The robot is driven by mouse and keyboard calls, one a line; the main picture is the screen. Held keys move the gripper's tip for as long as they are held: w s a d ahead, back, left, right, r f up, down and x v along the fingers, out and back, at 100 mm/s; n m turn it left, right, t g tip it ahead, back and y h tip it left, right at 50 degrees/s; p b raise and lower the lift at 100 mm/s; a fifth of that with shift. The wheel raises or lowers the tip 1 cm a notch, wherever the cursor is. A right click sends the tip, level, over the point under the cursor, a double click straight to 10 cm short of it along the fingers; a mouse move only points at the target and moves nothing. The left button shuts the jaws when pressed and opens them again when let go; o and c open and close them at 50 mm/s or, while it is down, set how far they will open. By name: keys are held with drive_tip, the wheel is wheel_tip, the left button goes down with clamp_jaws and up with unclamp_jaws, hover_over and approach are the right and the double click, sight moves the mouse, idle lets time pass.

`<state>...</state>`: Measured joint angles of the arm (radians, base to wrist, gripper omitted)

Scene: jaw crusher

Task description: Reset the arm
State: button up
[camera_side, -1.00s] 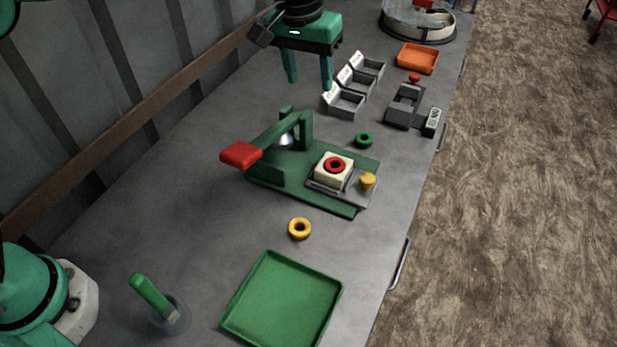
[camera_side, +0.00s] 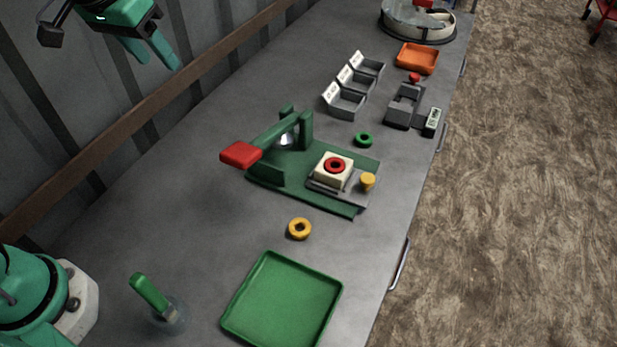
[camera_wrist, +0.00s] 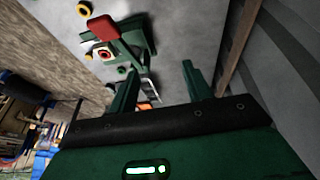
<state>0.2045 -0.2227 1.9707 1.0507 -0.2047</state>
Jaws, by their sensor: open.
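My gripper (camera_side: 155,52) is at the upper left of the side view, high above the back edge of the bench, in front of the grey wall. Its two green fingers are spread with nothing between them. The wrist view shows the same open gripper (camera_wrist: 158,85) with bench surface beyond the fingers. The green jaw crusher (camera_side: 277,170) stands mid-bench, well apart from my gripper. Its red-ended lever (camera_side: 241,154) points left. A red ring (camera_side: 335,165) sits on the cream block (camera_side: 328,178) on the crusher's plate, beside a yellow knob (camera_side: 368,181).
A yellow ring (camera_side: 299,229) and a green ring (camera_side: 363,139) lie on the bench. A green tray (camera_side: 282,303) and a green-handled brush in a cup (camera_side: 152,295) stand in front. Grey bins (camera_side: 345,104), a grey device (camera_side: 404,108) and an orange tray (camera_side: 417,58) stand behind.

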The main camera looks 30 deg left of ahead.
drive_tip(key=s+a+f, duration=0.3)
drive_tip(key=s, duration=0.3)
drive_tip(key=s+a+f+t, duration=0.1)
drive_tip(key=s+a+f, duration=0.1)
drive_tip(key=s+a, duration=0.2)
drive_tip(key=s, duration=0.3)
drive_tip(key=shift+a+f+t+y, duration=0.15)
drive_tip(key=shift+f+t+y, duration=0.15)
drive_tip(key=shift+f+y, duration=0.1)
